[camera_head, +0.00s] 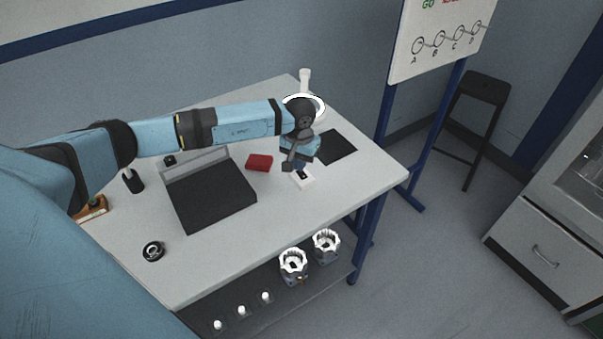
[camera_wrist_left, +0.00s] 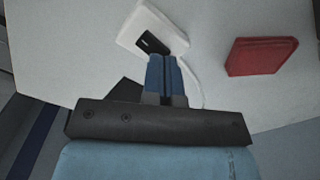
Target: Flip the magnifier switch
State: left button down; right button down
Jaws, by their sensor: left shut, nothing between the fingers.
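The magnifier (camera_head: 303,106) has a white lit ring and a white post at the far edge of the table, partly behind my left arm. A small white switch box (camera_head: 307,183) with a black rocker (camera_wrist_left: 152,43) lies near the table's front edge. The box also shows in the left wrist view (camera_wrist_left: 140,22). My left gripper (camera_head: 298,170) is shut and empty, pointing down at the box. In the left wrist view its blue fingertips (camera_wrist_left: 162,58) are right beside the rocker. I cannot tell whether they touch it. My right gripper is not in view.
A red block (camera_head: 259,162) lies left of the switch box, and a dark mat (camera_head: 335,147) lies to its right. A black tray (camera_head: 212,197) takes up the middle of the table. Metal housings (camera_head: 293,263) stand on a lower shelf.

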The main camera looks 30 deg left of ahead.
pick_arm(q)
jog(key=shift+f+b, duration=0.7)
jog(key=shift+f, duration=0.15)
jog(key=shift+s+r, duration=0.1)
dwell(0.3)
jog(key=shift+r+p, duration=1.35)
jog(key=shift+r, duration=2.1)
